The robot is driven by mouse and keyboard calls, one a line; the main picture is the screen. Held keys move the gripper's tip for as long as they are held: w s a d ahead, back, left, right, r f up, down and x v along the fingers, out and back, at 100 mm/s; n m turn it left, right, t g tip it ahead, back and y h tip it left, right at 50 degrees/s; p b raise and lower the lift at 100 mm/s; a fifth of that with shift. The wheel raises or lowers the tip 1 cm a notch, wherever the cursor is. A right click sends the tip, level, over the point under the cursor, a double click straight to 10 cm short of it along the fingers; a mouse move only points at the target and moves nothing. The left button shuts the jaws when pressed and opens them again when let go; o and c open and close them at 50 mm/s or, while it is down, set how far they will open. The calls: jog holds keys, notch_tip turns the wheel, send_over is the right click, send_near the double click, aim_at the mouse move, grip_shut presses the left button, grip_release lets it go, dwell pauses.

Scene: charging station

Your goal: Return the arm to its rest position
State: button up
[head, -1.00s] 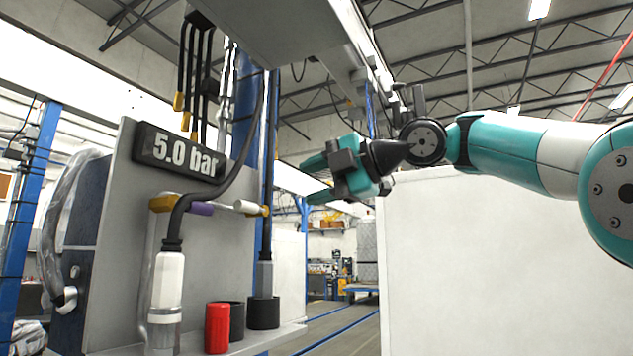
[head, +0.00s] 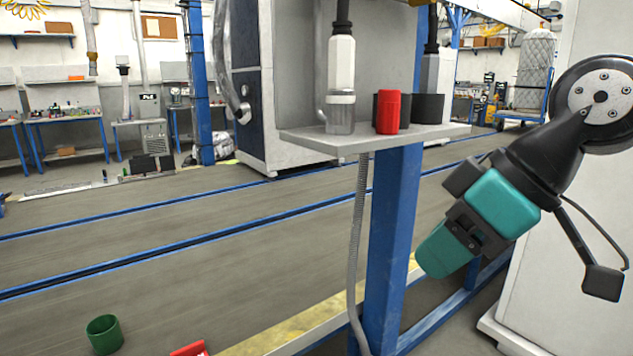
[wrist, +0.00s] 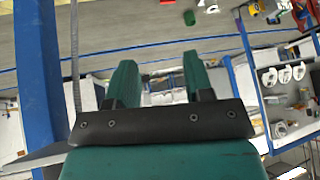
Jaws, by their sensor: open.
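My gripper (head: 443,250) hangs at the right of the head view, its teal fingers angled down and to the left. It is in front of the white panel (head: 545,220) and to the right of the blue post, apart from both as far as I can tell. In the wrist view my gripper (wrist: 158,80) shows its two teal fingers spread apart with nothing between them.
A grey shelf (head: 300,141) on a blue post (head: 392,240) holds a red cylinder (head: 388,112), dark cups and a white-topped connector (head: 341,85). A green cup (head: 104,334) and a red object (head: 190,349) lie low at left. The floor at left is mostly clear.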

jog(key=s+d+f+m+g+h, duration=0.1)
jog(key=s+f+m+g+h, duration=0.15)
jog(key=s+f, duration=0.7)
notch_tip(320, 180, up, 16)
jog(key=p, duration=1.5)
jog(key=shift+s+d+m+g+y+p, duration=0.25)
jog(key=shift+s+m+g+y+p, duration=0.05)
jog(key=shift+s+m+g+y, duration=0.05)
